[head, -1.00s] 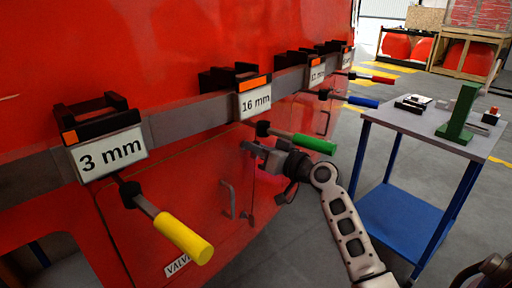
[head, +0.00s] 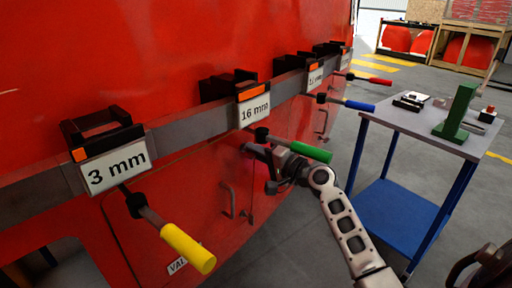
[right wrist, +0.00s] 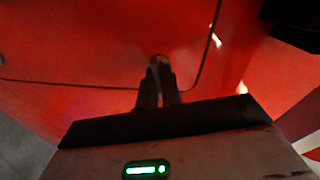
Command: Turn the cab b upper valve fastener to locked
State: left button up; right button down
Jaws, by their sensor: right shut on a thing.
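My right gripper (head: 252,150) is at the red cab panel, under the 16 mm tag and behind the green-handled tool. In the right wrist view its two dark fingers (right wrist: 159,85) are close together, pointing at the panel. They are shut on a small round grey fastener (right wrist: 158,61), which shows at their tips. In the head view the gripper hides this fastener. I cannot read its locked or unlocked mark.
Tools with yellow (head: 188,248), green (head: 311,152), blue (head: 359,106) and red (head: 373,80) handles hang from a grey rail (head: 185,130). The green handle is close above my right wrist. A blue-framed trolley (head: 408,122) stands to the right. Grey floor is open between.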

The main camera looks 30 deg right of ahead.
jog(key=shift+m+p, duration=0.35)
jog(key=shift+m, duration=0.65)
pick_arm(q)
jog(key=shift+r, duration=0.3)
pick_arm(e)
jog(key=shift+m, duration=0.5)
jog(key=c, duration=1.6)
grip_release()
pick_arm(q)
jog(key=shift+a, duration=0.1)
jog(key=shift+w+d+f+b, duration=0.1)
jog(key=shift+d+f+b, duration=0.15)
jog(key=shift+f+b, duration=0.8)
pick_arm(e)
jog(key=shift+b+v, duration=0.4)
jog(key=shift+v, duration=7.55)
